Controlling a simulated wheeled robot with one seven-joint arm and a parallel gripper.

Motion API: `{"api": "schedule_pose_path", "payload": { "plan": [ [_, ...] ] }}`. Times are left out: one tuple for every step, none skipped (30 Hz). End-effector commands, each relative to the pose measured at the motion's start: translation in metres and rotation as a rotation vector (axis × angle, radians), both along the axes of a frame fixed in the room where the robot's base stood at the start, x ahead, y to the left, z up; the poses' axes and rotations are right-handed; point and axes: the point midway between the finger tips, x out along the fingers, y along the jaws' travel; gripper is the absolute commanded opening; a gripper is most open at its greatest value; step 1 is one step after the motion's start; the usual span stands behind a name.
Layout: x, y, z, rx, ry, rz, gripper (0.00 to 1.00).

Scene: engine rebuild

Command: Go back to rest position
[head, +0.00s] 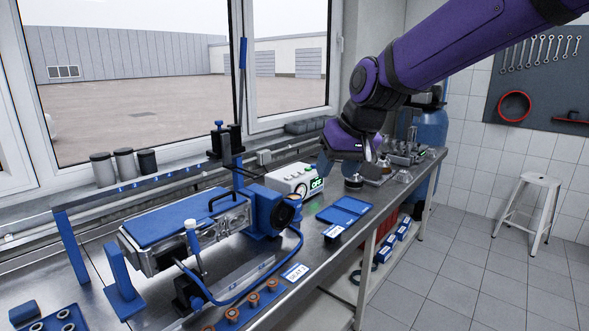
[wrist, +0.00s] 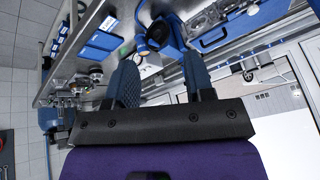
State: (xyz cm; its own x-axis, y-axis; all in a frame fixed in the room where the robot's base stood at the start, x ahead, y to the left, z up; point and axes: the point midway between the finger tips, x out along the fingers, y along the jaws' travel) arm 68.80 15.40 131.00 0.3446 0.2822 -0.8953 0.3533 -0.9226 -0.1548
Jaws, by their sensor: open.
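My gripper (wrist: 160,82) is open and empty in the wrist view, its two dark fingers wide apart. In the head view my purple arm reaches in from the top right, and my gripper (head: 345,150) hangs over the back part of the workbench, near a white control box (head: 296,182) with a green lit display reading "OFF". The fingers are partly hidden in the head view. I cannot tell exactly how high they are above the bench.
The steel workbench (head: 262,262) carries a blue-topped machine (head: 185,220), a blue tray (head: 344,210) and metal parts (head: 404,177) at its far end. A window runs along the left. A white stool (head: 540,182) stands on the open tiled floor at right, below a tool board (head: 540,80).

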Motion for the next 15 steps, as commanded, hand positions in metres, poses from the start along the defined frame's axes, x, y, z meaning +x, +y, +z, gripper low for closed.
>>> {"api": "schedule_pose_path", "payload": {
  "plan": [
    [-0.01,-0.023,0.009,0.009,-0.001,-0.023,0.48],
    [-0.017,-0.034,0.012,0.011,0.0,-0.033,0.48],
    [-0.026,-0.048,0.016,0.014,0.001,-0.047,0.48],
    [-0.033,-0.059,0.019,0.015,0.002,-0.056,0.48],
    [-0.04,-0.069,0.022,0.015,0.001,-0.068,0.48],
    [-0.05,-0.082,0.025,0.015,0.0,-0.081,0.48],
    [-0.059,-0.092,0.027,0.014,0.0,-0.093,0.48],
    [-0.067,-0.101,0.029,0.014,-0.001,-0.103,0.48],
    [-0.078,-0.113,0.031,0.012,-0.004,-0.117,0.48],
    [-0.087,-0.122,0.033,0.009,-0.005,-0.128,0.48],
    [-0.096,-0.13,0.033,0.006,-0.007,-0.137,0.48],
    [-0.107,-0.14,0.034,0.002,-0.011,-0.152,0.48],
    [-0.116,-0.147,0.035,-0.002,-0.014,-0.164,0.48],
    [-0.126,-0.155,0.035,-0.009,-0.015,-0.175,0.48],
    [-0.138,-0.164,0.035,-0.016,-0.02,-0.191,0.48]
  ]
}}
